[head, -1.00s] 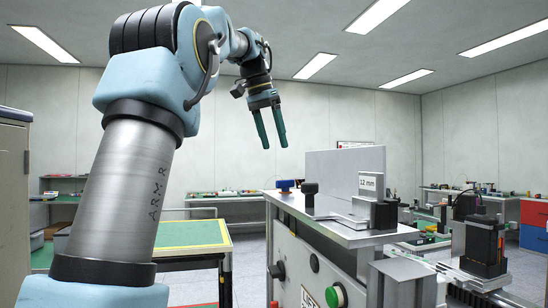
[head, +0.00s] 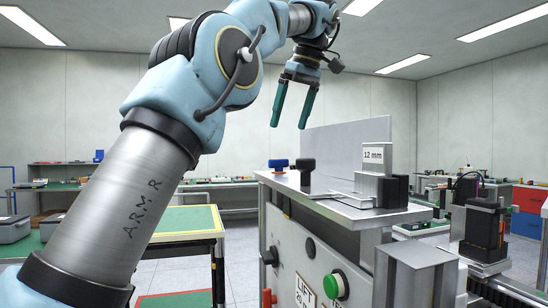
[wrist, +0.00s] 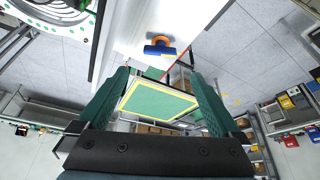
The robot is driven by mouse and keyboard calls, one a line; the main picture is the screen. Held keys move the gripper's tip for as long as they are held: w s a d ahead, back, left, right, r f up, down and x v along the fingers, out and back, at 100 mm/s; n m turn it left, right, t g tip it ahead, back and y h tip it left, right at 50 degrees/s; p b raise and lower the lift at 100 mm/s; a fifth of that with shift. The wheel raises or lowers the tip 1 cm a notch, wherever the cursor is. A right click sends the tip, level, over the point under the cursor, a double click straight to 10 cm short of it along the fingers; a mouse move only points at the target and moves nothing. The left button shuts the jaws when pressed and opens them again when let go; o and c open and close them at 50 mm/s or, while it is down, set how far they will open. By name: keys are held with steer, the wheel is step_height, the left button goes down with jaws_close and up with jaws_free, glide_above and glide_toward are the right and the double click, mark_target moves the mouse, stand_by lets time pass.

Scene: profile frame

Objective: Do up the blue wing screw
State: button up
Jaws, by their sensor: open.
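The blue wing screw (head: 278,163) sits at the left end of the machine's grey top plate, left of a black knob. In the wrist view the blue wing screw (wrist: 160,51) shows beyond the fingertips, with an orange part beside it. My gripper (head: 289,122) has green fingers, points down and is open and empty. In the head view it appears above the screw, with a clear gap. In the wrist view the gripper's fingers (wrist: 158,76) stand wide apart, with nothing between them. The screw's shank is hidden.
The black knob (head: 306,166) stands close to the right of the screw. A block marked 12 mm (head: 374,158) stands to the right. A green-topped bench (head: 188,219) is at left. Air around the gripper is free.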

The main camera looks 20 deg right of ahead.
mark_target(280, 168)
steer(key=b+x, duration=0.2)
steer(key=x, duration=0.7)
steer(key=shift+f, duration=0.3)
steer(key=c, duration=1.2)
steer(key=shift+a+m+h, duration=0.1)
steer(key=shift+m+h, duration=0.8)
steer(key=shift+m, duration=1.2)
steer(key=o, duration=1.2)
steer(key=shift+r, duration=0.1)
steer(key=p+v, duration=0.1)
steer(key=v, duration=0.9)
steer(key=shift+s+r, duration=0.15)
steer(key=shift+r, duration=0.15)
